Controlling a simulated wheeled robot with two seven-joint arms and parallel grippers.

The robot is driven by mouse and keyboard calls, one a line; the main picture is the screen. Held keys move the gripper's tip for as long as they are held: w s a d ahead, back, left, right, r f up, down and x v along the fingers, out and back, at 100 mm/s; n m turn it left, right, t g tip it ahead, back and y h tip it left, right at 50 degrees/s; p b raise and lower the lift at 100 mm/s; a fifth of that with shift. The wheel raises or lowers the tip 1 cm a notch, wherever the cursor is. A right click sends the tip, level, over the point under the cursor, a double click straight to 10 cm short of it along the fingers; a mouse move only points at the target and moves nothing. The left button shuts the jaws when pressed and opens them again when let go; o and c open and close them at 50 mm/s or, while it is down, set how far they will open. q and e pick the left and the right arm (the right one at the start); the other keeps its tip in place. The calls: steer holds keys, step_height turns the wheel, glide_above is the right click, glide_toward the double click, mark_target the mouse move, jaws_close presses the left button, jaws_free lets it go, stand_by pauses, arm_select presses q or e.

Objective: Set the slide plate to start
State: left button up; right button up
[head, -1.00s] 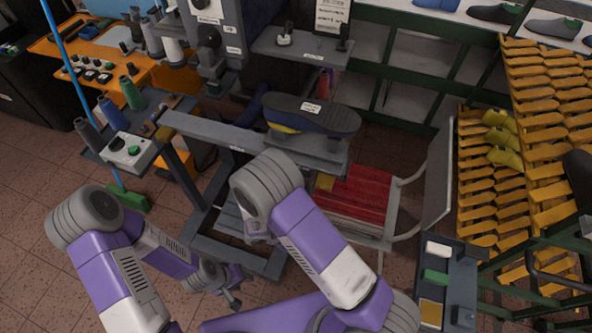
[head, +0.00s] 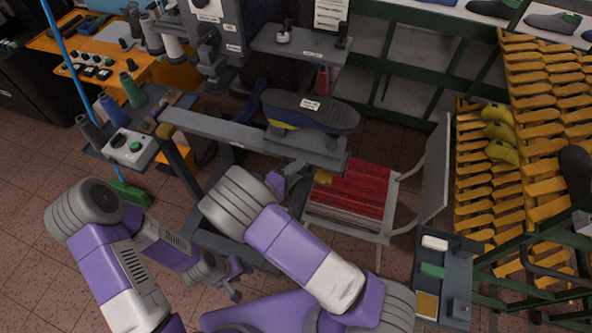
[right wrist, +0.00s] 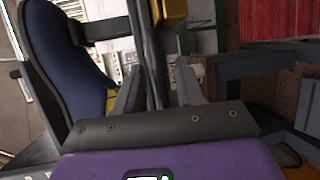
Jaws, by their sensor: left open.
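The likely slide plate is the grey plate (head: 318,150) at the right end of the machine's long grey rail (head: 225,133). A dark shoe-shaped piece with a white label (head: 312,112) lies on it, with yellow below. In the head view my right gripper (head: 297,170) is just below the plate, partly hidden by my arm. In the right wrist view its fingers (right wrist: 157,92) are apart, with a dark bar (right wrist: 150,50) showing between them; I cannot tell whether they touch it. My left gripper (head: 232,287) is low, open and empty, away from the rail.
A chair with red cloth (head: 350,190) stands right of the rail's end. A control box with a green button (head: 133,147) is at the left. A yellow rack (head: 550,110) and a small tray (head: 455,258) are at the right.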

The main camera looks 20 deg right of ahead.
steer(key=shift+d, duration=0.1)
jaws_close()
steer(key=shift+w, duration=0.1)
stand_by(0.3)
